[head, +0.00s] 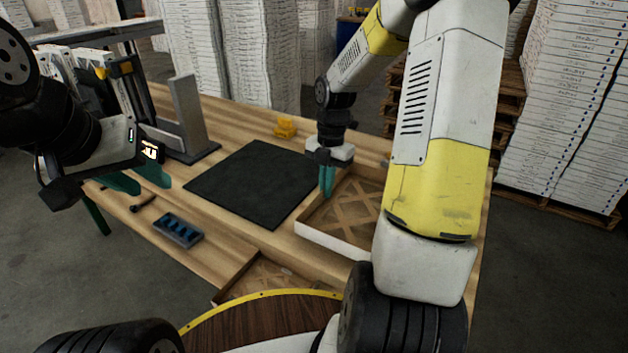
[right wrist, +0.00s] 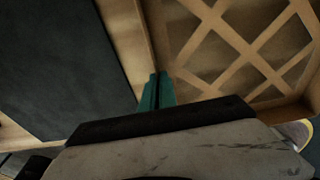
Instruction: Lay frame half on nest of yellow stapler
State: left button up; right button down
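A lattice frame half (head: 357,210) lies in a shallow white-sided tray (head: 345,246) at the table's right. It fills much of the right wrist view (right wrist: 232,38). My right gripper (head: 327,192) points down at its left edge. Its teal fingers (right wrist: 157,90) are close together and look shut on the frame's thin border; the tips partly hide the contact. My left gripper (head: 140,180) is open and empty over the table's left edge. The stapler stands at the back left as a grey upright machine with a yellow part (head: 120,70); its nest is not clear to see.
A black mat (head: 250,184) lies clear mid-table. A second tray (head: 222,297) with lattice is at the front. A grey block with blue slots (head: 178,230) lies front left. Tall box stacks (head: 560,120) surround the table.

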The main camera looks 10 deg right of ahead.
jog(key=shift+f, duration=1.1)
jog(key=c, duration=1.7)
grip_release()
jog(key=shift+f, duration=0.1)
